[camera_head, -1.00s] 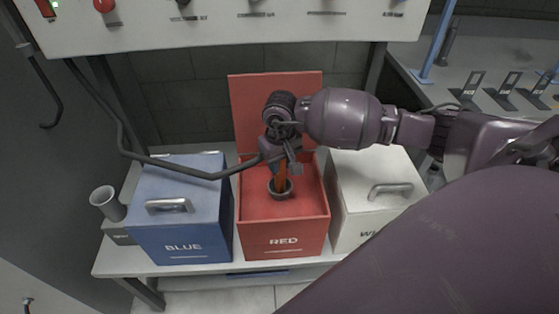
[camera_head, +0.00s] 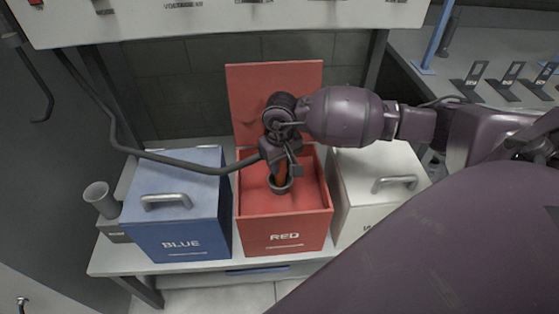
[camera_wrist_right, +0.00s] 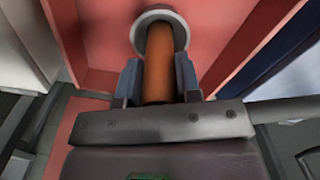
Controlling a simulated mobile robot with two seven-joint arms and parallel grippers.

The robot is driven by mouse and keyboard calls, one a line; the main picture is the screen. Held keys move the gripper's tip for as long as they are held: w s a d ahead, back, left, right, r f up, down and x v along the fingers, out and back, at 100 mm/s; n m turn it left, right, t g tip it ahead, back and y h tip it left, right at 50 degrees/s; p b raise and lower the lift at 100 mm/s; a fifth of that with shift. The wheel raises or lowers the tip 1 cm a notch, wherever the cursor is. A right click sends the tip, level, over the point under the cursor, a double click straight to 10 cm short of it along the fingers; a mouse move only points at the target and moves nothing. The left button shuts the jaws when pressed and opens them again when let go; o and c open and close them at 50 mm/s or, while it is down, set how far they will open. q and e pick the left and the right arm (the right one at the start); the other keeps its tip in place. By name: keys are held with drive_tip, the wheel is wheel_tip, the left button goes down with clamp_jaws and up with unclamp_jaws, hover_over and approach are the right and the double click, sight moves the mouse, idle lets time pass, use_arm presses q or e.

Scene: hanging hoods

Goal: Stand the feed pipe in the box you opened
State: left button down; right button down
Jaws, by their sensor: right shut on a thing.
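The red box (camera_head: 285,232) stands open in the middle of the bench, its lid (camera_head: 245,95) raised at the back. A grey round socket (camera_head: 280,187) shows inside it. The orange feed pipe (camera_head: 281,170) is upright, its lower end at the socket. In the right wrist view the pipe (camera_wrist_right: 158,70) runs into the pale ring of the socket (camera_wrist_right: 142,30). My right gripper (camera_head: 284,160) is over the box; its fingers (camera_wrist_right: 158,85) are shut on the pipe. How deep the pipe sits is hidden. My left gripper is not in view.
A closed blue box (camera_head: 175,215) stands left of the red box and a closed white box (camera_head: 372,172) right of it. A grey cup-shaped holder (camera_head: 101,198) is at the bench's left end. A dark cable (camera_head: 165,158) hangs across in front of the wall.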

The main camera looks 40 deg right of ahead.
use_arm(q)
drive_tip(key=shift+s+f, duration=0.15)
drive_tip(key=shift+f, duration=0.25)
use_arm(e)
drive_tip(key=shift+f, duration=0.4)
drive_tip(key=c, duration=0.7)
unclamp_jaws()
drive_tip(key=shift+c, duration=0.2)
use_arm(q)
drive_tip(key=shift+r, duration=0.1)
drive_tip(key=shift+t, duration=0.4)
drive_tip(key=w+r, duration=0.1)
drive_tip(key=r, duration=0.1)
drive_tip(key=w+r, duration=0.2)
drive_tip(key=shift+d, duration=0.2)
use_arm(e)
wheel_tip(320, 180, up, 11)
drive_tip(key=shift+f, duration=0.1)
